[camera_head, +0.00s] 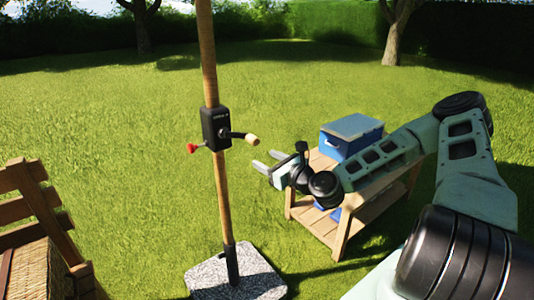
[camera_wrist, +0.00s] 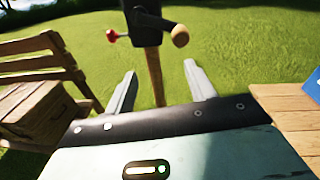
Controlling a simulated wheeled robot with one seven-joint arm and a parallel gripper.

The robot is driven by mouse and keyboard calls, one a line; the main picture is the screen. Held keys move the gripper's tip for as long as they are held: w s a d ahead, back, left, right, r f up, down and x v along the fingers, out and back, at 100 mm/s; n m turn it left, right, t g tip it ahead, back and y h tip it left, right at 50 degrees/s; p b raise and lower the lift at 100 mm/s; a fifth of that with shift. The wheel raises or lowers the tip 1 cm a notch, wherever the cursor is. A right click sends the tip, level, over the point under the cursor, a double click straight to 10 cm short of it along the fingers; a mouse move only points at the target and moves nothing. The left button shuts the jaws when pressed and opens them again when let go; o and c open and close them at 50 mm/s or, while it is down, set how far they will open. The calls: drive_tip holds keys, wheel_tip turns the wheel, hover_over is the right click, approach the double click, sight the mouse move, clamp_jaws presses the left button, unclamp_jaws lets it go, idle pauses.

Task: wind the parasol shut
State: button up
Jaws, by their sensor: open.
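The parasol's wooden pole (camera_head: 208,60) stands upright; its canopy is out of view. A black crank housing (camera_head: 216,128) is fixed on the pole. A crank handle with a light wooden knob (camera_head: 252,139) sticks out on its right, and a small red knob (camera_head: 192,148) on its left. The wrist view shows the housing (camera_wrist: 146,20), the wooden knob (camera_wrist: 180,36) and the red knob (camera_wrist: 112,36) above and beyond the fingers. My gripper (camera_head: 267,161) is open and empty, to the right of the pole and slightly below the wooden knob. Its fingers (camera_wrist: 163,85) point toward the pole, apart from the knob.
The pole stands in a speckled stone base (camera_head: 260,280). A wooden side table (camera_head: 318,165) with a blue box (camera_head: 345,145) stands behind my arm at right. A wooden chair (camera_head: 38,205) is at lower left. Open lawn lies beyond.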

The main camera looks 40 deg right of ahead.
sight(257, 143)
drive_tip(key=shift+w+d+r+m+t+h+b, duration=0.15)
drive_tip(key=shift+w+d+m+h, duration=0.15)
drive_tip(key=shift+w, duration=1.75)
drive_tip(key=shift+w+d+r+m+t+h+b, duration=0.15)
drive_tip(key=shift+w+d+m, duration=0.3)
drive_tip(key=shift+w, duration=1.6)
drive_tip(key=shift+w+d+r+m+t+h+b, duration=0.1)
drive_tip(key=shift+w+d+m+t+h+b, duration=0.2)
drive_tip(key=shift+w, duration=1.75)
